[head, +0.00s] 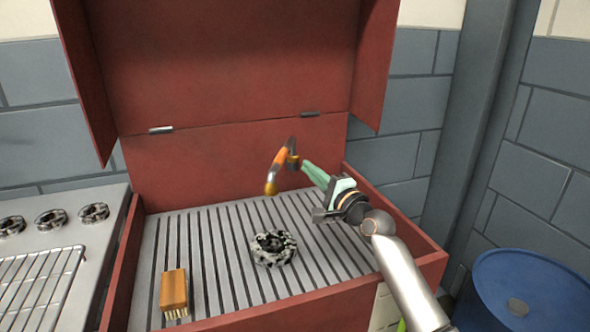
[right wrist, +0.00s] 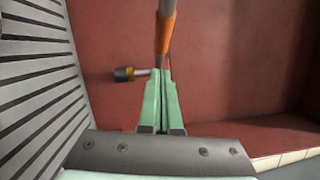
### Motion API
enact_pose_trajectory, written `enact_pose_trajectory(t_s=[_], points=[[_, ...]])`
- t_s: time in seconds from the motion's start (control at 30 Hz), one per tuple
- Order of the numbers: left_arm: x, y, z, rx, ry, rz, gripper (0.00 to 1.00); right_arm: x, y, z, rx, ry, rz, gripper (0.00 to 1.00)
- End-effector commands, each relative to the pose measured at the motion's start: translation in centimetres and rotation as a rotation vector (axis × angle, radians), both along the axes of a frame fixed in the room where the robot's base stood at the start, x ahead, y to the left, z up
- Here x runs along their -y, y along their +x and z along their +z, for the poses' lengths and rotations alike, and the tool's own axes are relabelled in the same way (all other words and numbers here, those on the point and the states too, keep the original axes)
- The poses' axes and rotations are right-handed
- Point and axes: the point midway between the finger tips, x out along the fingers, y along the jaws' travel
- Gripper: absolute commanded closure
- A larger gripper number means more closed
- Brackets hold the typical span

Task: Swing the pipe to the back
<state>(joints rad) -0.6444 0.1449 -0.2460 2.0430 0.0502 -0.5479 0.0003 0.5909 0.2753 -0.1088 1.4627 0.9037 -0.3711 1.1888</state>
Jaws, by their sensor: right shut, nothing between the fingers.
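The pipe (head: 280,158) is an orange bent tube with a brass-coloured end, in front of the red casing's back wall above the slatted floor. Its brass end points down toward the front left. My right gripper (head: 304,163) reaches in from the right, its green fingers shut and empty, the tips close beside the pipe. In the right wrist view the pipe (right wrist: 166,32) stands just beyond the closed fingertips (right wrist: 163,72); I cannot tell whether they touch. A dark, brass-tipped stub (right wrist: 124,73) shows left of the fingertips. My left gripper is not in view.
The red casing (head: 225,155) has a raised hinged lid and side walls. On its slatted floor (head: 215,235) lie a black-and-white ring-shaped part (head: 273,248) and a wooden brush (head: 174,290). A stove (head: 95,240) is at left, a blue drum (head: 530,290) at right.

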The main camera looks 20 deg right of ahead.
Motion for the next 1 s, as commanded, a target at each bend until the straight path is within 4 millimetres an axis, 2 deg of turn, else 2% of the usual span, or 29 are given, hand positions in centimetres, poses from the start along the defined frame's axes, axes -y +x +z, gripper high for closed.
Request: enact_pose_trajectory(t_s=[0.1,0.3,0.77,1.0], points=[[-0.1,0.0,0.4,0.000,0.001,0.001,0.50,-1.9,0.8,0.5,0.000,0.004,0.002,1.00],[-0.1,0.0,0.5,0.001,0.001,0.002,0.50,-3.2,1.6,0.7,-0.001,0.002,0.000,1.00],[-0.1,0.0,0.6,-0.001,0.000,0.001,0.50,-3.4,1.7,0.8,-0.001,0.002,-0.003,1.00],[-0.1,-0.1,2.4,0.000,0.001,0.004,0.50,-3.5,1.8,1.3,0.000,0.008,-0.041,1.00]])
